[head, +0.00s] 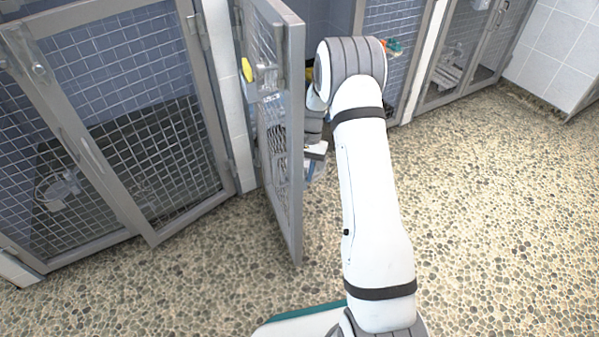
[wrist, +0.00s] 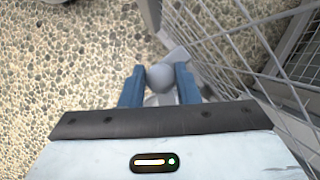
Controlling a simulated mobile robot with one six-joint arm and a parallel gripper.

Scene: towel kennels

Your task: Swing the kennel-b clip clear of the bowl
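In the wrist view my gripper (wrist: 160,70) has its two blue fingers on either side of a grey ball-shaped knob (wrist: 160,77). The knob fills the gap and looks gripped. It appears to belong to the clip, beside the wire mesh of a door; a flat pale grey piece (wrist: 180,57) shows just beyond it. I cannot make out a bowl for certain; pale shapes below the knob are partly hidden by my gripper. In the head view my arm reaches behind an open mesh door (head: 297,130), and my fingers are hidden there.
The open door stands out from the kennel front, close to the left of my arm. A yellow oval (head: 247,69) is on it. A closed mesh kennel (head: 150,150) stands at left, others at right. The pebbled floor (head: 500,230) at right is clear.

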